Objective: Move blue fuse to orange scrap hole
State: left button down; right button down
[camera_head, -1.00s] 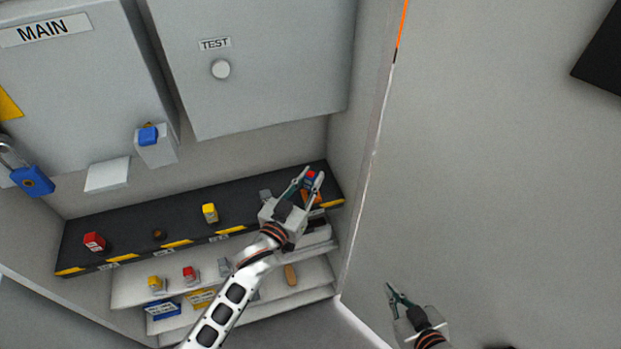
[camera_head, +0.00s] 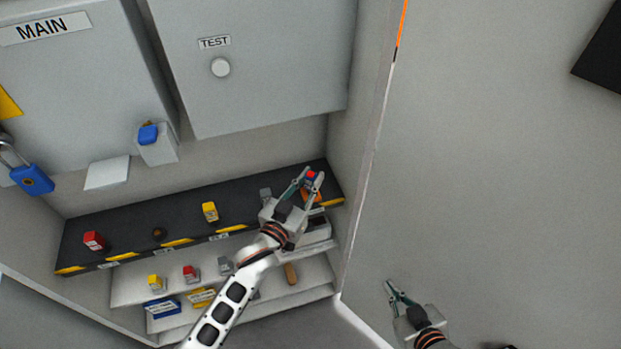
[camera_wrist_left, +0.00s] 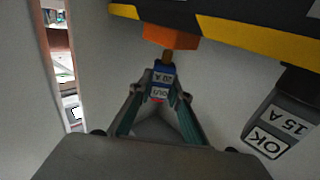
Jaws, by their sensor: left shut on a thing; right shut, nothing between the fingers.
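My left gripper (camera_head: 314,174) is shut on the blue fuse (camera_head: 311,181), at the right end of the dark shelf. The fuse has a red mark on its end. In the left wrist view the blue fuse (camera_wrist_left: 161,82) sits between the fingertips, with a "20 A" label and a brownish pin pointing at an orange piece (camera_wrist_left: 171,37) on the shelf edge. The orange piece (camera_head: 312,198) is partly hidden by the gripper in the head view. I cannot tell whether the pin is in it or only close. My right gripper (camera_head: 390,287) is shut and empty, low, before the grey wall.
The dark shelf (camera_head: 120,226) with yellow stripes also bears a red fuse (camera_head: 94,240), a yellow fuse (camera_head: 210,212) and a grey fuse (camera_head: 265,194). In the left wrist view a grey "OK 15 A" fuse (camera_wrist_left: 273,128) is at the right. A side wall (camera_head: 352,130) stands close right of the gripper.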

pick_arm(q)
jog(key=shift+f+b, duration=0.35)
jog(key=shift+f, duration=0.15)
jog(key=shift+f+b, duration=0.35)
jog(key=shift+f, duration=0.15)
jog(key=c, duration=1.8)
grip_release()
jog(key=shift+s, duration=0.1)
jog(key=v, duration=1.1)
jog(key=shift+s+a, duration=0.2)
jog(key=shift+s, duration=0.15)
jog(key=s+a+f+g+y, duration=0.1)
jog(key=s+a+f, duration=0.3)
jog(key=a, duration=0.1)
jog(key=s+a+f+g+y, duration=0.2)
jog(key=s+a+f, duration=0.2)
jog(key=s+f, duration=0.1)
jog(key=s+a+f+n+g+y, duration=0.1)
jog(key=s+a+f+g+y, duration=0.1)
jog(key=s+a+f, duration=0.2)
jog(key=shift+s+a+f, duration=0.15)
jog(key=shift+a+f, duration=0.55)
jog(key=shift+a, duration=0.15)
